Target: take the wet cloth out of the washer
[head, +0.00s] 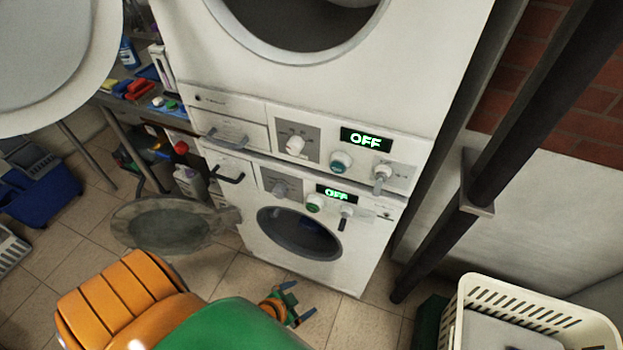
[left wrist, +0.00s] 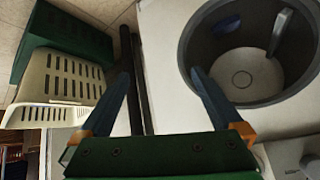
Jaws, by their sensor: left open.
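The washer (head: 352,262) is the lower of two stacked white machines, and its display reads OFF. Its round glass door (head: 160,225) stands open to the left. The drum opening (head: 300,236) is uncovered. In the left wrist view the grey drum (left wrist: 243,80) shows a pale fin and a small dark blue patch (left wrist: 228,23); I cannot tell whether the patch is the cloth. My left gripper (head: 294,304) is open and empty, in front of and below the opening. In the left wrist view its blue fingers (left wrist: 160,76) are apart, beside the drum mouth. My right gripper is not in view.
A cream slatted basket (head: 472,305) stands at the lower right beside a dark green crate (head: 430,322). Dark pipes (head: 480,190) run along the right wall. A cluttered table (head: 130,100) and a blue crate (head: 45,192) are at left. Tiled floor lies before the washer.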

